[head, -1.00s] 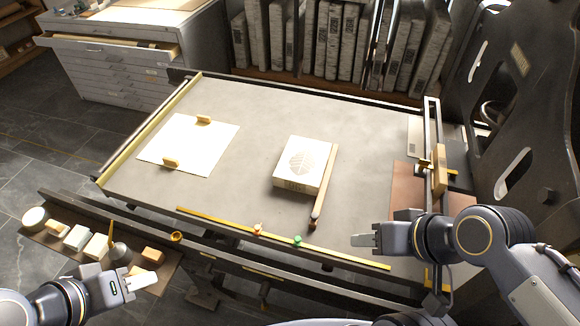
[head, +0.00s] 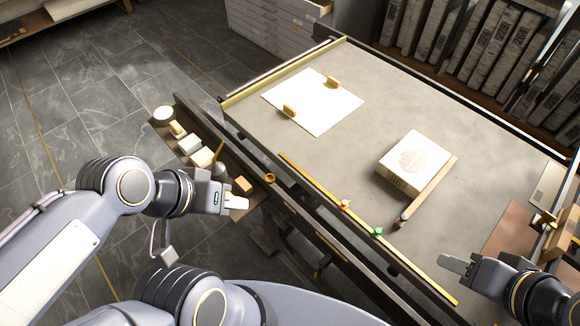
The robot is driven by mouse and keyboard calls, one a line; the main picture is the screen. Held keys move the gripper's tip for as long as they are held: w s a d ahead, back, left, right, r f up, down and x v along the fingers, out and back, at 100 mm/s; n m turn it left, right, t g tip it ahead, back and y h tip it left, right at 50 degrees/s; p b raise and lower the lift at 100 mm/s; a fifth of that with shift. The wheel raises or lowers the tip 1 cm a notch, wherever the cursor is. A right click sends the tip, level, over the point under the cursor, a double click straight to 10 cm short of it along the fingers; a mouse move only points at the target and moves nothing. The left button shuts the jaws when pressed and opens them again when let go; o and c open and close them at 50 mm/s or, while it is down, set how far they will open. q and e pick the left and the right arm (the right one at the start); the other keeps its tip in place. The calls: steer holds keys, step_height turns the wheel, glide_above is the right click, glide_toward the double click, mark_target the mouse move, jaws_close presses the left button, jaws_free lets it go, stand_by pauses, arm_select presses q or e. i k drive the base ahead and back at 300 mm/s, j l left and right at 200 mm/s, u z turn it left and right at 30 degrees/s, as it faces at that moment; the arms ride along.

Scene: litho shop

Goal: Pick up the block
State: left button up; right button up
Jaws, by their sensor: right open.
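A pale thick block (head: 414,162) with a round printed pattern on top lies flat on the grey press bed (head: 370,130). A wooden bar (head: 428,190) lies along its right side. Smaller blocks sit in the side tray (head: 195,173), among them an orange-tan one (head: 243,184). My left gripper (head: 237,202) is just in front of the tan block, near the tray's near end; the view does not show whether its fingers are apart. My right gripper (head: 452,264) is open and empty, low over the table's right front, apart from the pale block.
A white sheet (head: 312,101) with two small wooden pieces lies on the bed's left part. A yellow strip (head: 365,228) runs along the front edge, with red and green pieces beside it. Upright slabs (head: 480,45) stand behind. Open floor (head: 85,90) is at left.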

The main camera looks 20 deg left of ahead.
mark_target(245, 187)
steer(key=u, duration=0.75)
steer(key=i+j+u, duration=0.1)
steer(key=u, duration=0.3)
steer(key=i+j+u, duration=0.1)
steer(key=u, duration=0.25)
steer(key=i+j+u, duration=0.15)
steer(key=u, duration=0.25)
